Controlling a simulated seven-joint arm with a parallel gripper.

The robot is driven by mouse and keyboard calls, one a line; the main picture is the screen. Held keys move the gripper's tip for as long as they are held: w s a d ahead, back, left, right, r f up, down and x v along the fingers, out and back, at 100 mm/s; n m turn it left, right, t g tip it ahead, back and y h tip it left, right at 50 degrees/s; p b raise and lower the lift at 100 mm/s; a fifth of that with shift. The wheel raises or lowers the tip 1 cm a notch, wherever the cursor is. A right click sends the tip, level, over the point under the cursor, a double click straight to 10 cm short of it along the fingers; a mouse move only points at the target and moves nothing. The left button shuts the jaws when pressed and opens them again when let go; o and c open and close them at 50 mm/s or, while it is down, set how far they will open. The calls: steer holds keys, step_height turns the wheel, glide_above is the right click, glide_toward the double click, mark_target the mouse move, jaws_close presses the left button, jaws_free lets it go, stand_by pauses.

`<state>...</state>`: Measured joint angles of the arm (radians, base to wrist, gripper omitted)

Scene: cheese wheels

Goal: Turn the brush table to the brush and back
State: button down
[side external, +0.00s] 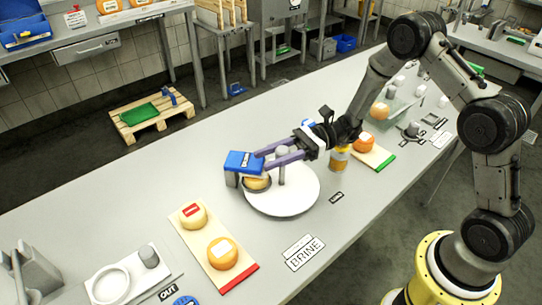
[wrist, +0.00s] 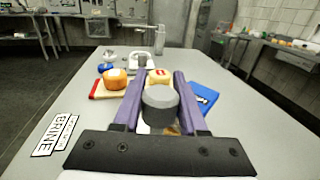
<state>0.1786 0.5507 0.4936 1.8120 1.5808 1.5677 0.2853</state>
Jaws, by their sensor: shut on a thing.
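The brush table is a round white turntable (side external: 290,200) with an upright grey knob (side external: 282,151). My gripper (side external: 263,158) has its purple fingers shut on this knob, which also shows between the fingers in the wrist view (wrist: 160,104). A blue brush block (side external: 244,162) on a grey stand (side external: 231,180) is at the turntable's left edge; the block is also right of the fingers in the wrist view (wrist: 202,97).
A red-ended board (side external: 238,277) with two cheeses lies front left of the turntable. A green-ended board (side external: 383,160) with an orange cheese (side external: 363,142) and a yellow-banded jar (side external: 340,158) are to the right. A BRINE sign (side external: 304,252) lies in front.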

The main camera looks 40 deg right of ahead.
steer(key=shift+t, duration=0.3)
stand_by(0.6)
steer(key=shift+w+d+m+t, duration=0.1)
steer(key=shift+m+t, duration=0.4)
steer(key=shift+c, duration=2.2)
jaws_free()
steer(key=v, duration=1.3)
steer(key=shift+d+r, duration=0.15)
steer(key=shift+d, duration=0.25)
